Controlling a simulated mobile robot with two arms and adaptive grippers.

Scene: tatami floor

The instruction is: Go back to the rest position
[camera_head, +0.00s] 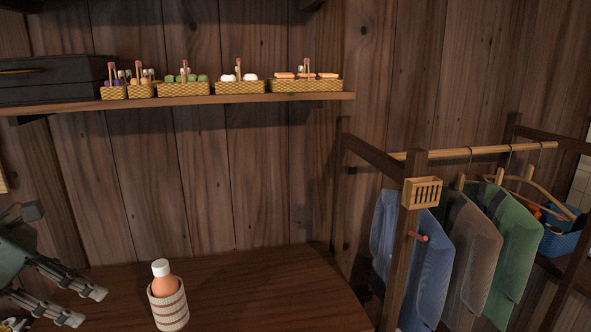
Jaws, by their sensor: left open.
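My left gripper (95,306) is at the lower left of the head view, over the dark wooden table (255,285). Its two fingers are spread apart with nothing between them. A peach-orange bottle with a white cap (163,280) stands upright inside a striped woven cup (170,308) on the table. The cup is to the right of my left fingertips, with a gap between them. My right gripper is outside the view.
A wall shelf (230,99) holds a black box (50,80) and several small woven baskets (183,89). On the right stands a wooden clothes rack (397,240) with blue, brown and green garments (475,250). A blue basket (560,240) is behind it. The table right of the cup is clear.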

